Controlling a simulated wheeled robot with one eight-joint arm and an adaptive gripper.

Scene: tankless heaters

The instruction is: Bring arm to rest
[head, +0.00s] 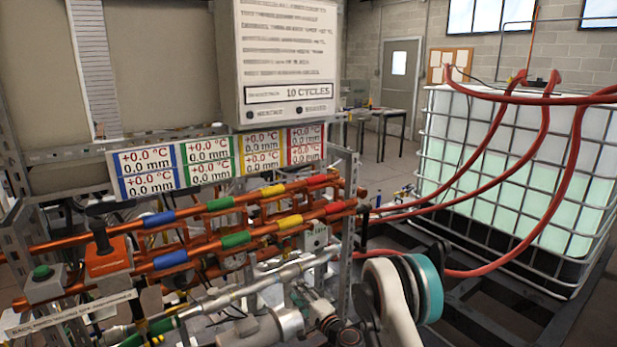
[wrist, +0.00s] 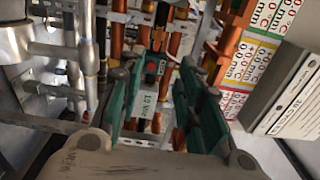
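My gripper (wrist: 165,84) is in the wrist view, with its two green-padded fingers spread apart and nothing held between them. Beyond the gap shows a small box with a red button (wrist: 152,68) and a pale label with green lettering (wrist: 148,100). I cannot tell how far the fingertips are from that box. In the head view, a white and teal part of my arm (head: 402,295) is at the bottom right of the pipe rack. My gripper's fingers cannot be made out there.
Copper pipes with coloured bands (head: 235,240) and grey pipes (head: 250,290) crowd the rack. A panel of temperature labels (head: 215,160) is above them, below a white sign box (head: 285,50). A caged tank (head: 510,170) with red hoses (head: 535,158) is at right. Floor shows behind.

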